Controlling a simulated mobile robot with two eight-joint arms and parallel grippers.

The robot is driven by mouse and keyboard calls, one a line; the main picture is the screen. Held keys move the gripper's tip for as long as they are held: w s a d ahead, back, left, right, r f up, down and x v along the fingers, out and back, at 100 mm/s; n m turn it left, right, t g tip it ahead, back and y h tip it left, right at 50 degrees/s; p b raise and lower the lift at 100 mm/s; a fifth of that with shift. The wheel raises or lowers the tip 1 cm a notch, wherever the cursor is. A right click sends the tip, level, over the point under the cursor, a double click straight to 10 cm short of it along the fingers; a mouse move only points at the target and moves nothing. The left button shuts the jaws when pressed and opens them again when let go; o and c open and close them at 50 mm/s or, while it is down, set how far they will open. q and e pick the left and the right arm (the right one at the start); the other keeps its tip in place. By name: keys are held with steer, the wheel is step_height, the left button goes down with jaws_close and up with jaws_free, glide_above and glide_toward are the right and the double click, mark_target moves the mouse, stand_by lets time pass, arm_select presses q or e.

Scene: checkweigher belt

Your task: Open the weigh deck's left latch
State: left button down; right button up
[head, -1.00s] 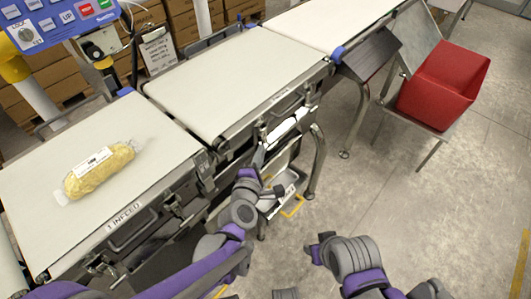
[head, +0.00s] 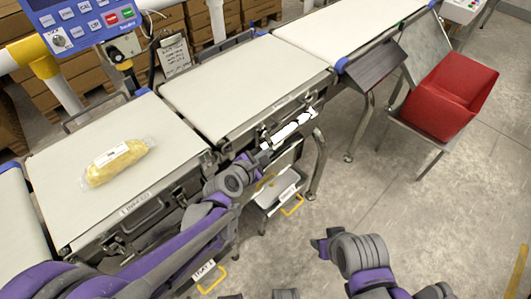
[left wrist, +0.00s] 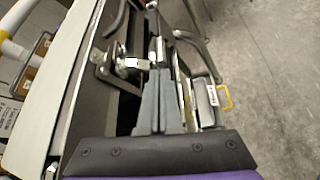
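The weigh deck (head: 245,80) is the middle belt section. Its left latch (head: 264,136) is a small metal fitting on the front face, left of the deck's handle. In the left wrist view the latch (left wrist: 128,63) shows a bright metal end. I cannot tell whether it is open. My left gripper (head: 262,158) is at the deck's front, just below the latch. In the left wrist view its grey fingers (left wrist: 158,75) lie close together, tips beside the latch, with no visible object between them. My right gripper (head: 320,246) is away from the deck over the floor; its fingers are unclear.
The infeed belt (head: 60,175) carries a bagged yellow product (head: 118,163). A tray with a yellow handle (head: 291,206) sits below the deck. A red bin (head: 450,95) stands at the right. The control panel (head: 85,22) is at upper left. Floor at right is clear.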

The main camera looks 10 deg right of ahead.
arm_select(q)
step_height(320, 180, up, 2)
steer(key=shift+n+g+h+p, duration=0.4)
steer(key=shift+n+g+p, duration=0.1)
steer(key=shift+n+g, duration=0.5)
steer(key=shift+r, duration=0.5)
steer(key=shift+r, duration=0.2)
steer(key=shift+a+p, duration=0.1)
steer(key=shift+p, duration=0.2)
steer(key=p+v, duration=0.1)
steer(key=v, duration=0.9)
steer(key=shift+s+a, duration=0.2)
steer(key=shift+a, duration=0.05)
steer(key=shift+r+p, duration=0.15)
steer(key=shift+p, duration=0.15)
